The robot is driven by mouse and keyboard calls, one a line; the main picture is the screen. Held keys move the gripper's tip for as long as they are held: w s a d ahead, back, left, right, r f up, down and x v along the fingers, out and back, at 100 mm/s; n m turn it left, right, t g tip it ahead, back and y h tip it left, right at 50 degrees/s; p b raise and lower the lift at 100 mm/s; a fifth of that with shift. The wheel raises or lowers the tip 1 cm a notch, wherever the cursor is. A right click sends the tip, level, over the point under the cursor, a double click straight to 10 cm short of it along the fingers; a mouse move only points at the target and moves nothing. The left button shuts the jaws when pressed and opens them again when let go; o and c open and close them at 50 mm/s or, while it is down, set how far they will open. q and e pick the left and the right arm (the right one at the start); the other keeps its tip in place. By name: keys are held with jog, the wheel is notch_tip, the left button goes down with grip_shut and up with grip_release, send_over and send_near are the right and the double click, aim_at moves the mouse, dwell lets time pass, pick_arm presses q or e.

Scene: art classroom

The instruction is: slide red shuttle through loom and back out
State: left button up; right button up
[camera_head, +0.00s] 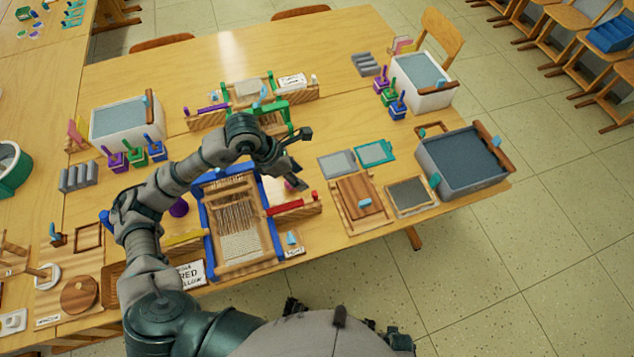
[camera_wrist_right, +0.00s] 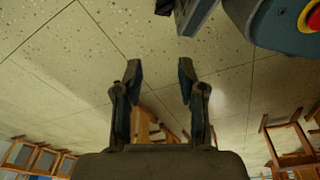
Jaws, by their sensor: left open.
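The loom (camera_head: 273,238), with a blue outer frame, wooden inner bars and pale threads, stands near the table's front edge. The red shuttle (camera_head: 290,209) lies in a wooden holder at the loom's right side, outside the blue frame. My left gripper (camera_head: 300,160) is open and empty, above the loom's back right corner and behind the red shuttle. My left forearm passes over the back left of the loom and hides part of it. In the right wrist view my right gripper (camera_wrist_right: 160,73) is open and empty, with floor beyond it.
A second loom with green parts (camera_head: 270,110) stands behind. A wooden board (camera_head: 358,200) and a grey tub (camera_head: 428,178) stand to the right. Bare tabletop lies at the back.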

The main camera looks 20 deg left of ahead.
pick_arm(q)
jog(key=a+y, duration=0.1)
jog(key=a, duration=0.1)
send_near(314, 192)
jog(key=shift+y, duration=0.3)
jog(key=x, duration=0.6)
jog(key=b+x, duration=0.1)
jog(key=x, duration=0.2)
jog(key=shift+d+f, duration=0.2)
jog(key=shift+d, duration=0.15)
jog(key=shift+w+d+f, duration=0.1)
jog(key=shift+d+f, duration=0.05)
jog(key=shift+f, duration=0.2)
pick_arm(e)
jog(key=shift+w+r, duration=0.25)
jog(key=shift+r, duration=0.3)
jog(key=shift+w+r, duration=0.25)
jog(key=shift+r, duration=0.25)
pick_arm(q)
jog(key=shift+c, duration=0.3)
